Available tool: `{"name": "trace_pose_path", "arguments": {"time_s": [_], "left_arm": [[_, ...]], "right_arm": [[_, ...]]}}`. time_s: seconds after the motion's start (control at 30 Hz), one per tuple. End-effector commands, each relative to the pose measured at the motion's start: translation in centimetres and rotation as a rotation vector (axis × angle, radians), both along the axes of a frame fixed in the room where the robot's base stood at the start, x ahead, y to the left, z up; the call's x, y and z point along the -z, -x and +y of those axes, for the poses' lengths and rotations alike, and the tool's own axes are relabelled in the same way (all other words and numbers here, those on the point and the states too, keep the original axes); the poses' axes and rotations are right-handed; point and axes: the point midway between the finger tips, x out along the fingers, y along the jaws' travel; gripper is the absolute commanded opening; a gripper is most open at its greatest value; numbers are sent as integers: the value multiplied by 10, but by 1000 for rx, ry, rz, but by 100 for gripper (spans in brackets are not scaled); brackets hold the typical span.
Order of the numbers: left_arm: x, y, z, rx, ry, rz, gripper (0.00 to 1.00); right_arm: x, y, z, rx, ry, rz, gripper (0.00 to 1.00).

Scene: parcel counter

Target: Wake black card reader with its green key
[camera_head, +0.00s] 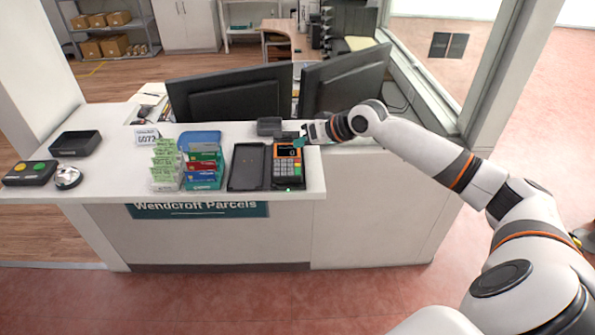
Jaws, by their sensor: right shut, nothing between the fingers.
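The black card reader (274,180) lies on the counter near its front right edge. Its small screen at the top shows orange, and its keypad has pale keys with coloured keys down the right side. A small green spot shows at its lower end. My right gripper (299,142) comes in from the right, with its teal fingertips shut and empty at the upper right corner of the reader. I cannot tell whether they touch it. My left gripper is not in view.
A dark tray (247,167) lies directly left of the reader. Card racks (165,170) and a blue holder (201,139) stand further left, then a bell (67,177) and a button box (30,173). Two monitors (230,102) stand behind. A small dark box (268,126) sits behind the reader.

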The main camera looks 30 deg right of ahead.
Motion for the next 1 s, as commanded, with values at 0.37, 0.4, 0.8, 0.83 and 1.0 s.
{"name": "trace_pose_path", "arguments": {"time_s": [0.37, 0.4, 0.8, 0.83, 1.0], "left_arm": [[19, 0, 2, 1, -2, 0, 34], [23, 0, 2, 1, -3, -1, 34], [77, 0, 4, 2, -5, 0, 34], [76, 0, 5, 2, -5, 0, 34], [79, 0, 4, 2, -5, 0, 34]], "right_arm": [[17, -3, -1, 0, 0, -1, 0], [21, -3, -2, 0, -1, -1, 0], [69, -12, -7, 0, 0, 1, 0], [72, -13, -8, 1, -1, 2, 0], [84, -16, -10, 0, 0, 0, 0]]}}
